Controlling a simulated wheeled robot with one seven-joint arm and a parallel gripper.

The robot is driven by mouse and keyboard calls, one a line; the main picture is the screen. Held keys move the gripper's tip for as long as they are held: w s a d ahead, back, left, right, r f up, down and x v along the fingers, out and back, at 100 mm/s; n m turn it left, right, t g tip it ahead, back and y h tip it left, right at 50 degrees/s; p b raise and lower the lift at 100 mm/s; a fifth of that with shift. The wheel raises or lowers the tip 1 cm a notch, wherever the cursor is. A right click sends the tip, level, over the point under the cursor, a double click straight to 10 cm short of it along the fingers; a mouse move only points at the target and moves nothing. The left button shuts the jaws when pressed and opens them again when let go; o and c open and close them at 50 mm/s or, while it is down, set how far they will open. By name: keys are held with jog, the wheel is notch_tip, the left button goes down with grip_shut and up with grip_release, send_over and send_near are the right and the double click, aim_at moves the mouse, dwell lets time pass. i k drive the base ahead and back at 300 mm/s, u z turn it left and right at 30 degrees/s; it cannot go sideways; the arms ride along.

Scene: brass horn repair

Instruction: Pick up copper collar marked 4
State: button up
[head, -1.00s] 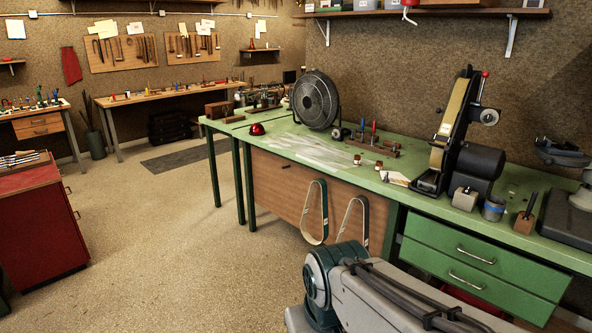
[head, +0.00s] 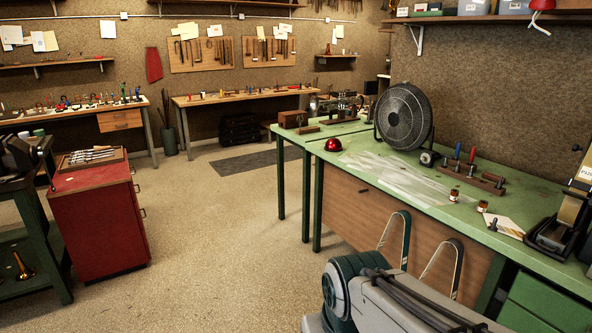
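Two small copper-brown pieces with pale tops stand on the green bench (head: 352,177), a left one (head: 454,195) and a right one (head: 482,206). They could be collars, but they are too small for me to read any number, so I cannot tell whether either is marked 4. Part of my arm shows at the bottom right, in front of the bench. My gripper is out of view.
A black fan (head: 404,116), a red dome (head: 333,145), a wooden tool block (head: 472,178) and a belt sander (head: 570,212) stand on the bench. A red cabinet (head: 98,220) stands at left. The floor (head: 215,245) between is clear.

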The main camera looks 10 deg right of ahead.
aim_at(454, 195)
jog(key=i, duration=1.7)
jog(key=z, duration=0.75)
jog(key=i, duration=1.15)
jog(key=z, duration=1.7)
jog(key=i, duration=0.75)
jog(key=z, duration=0.55)
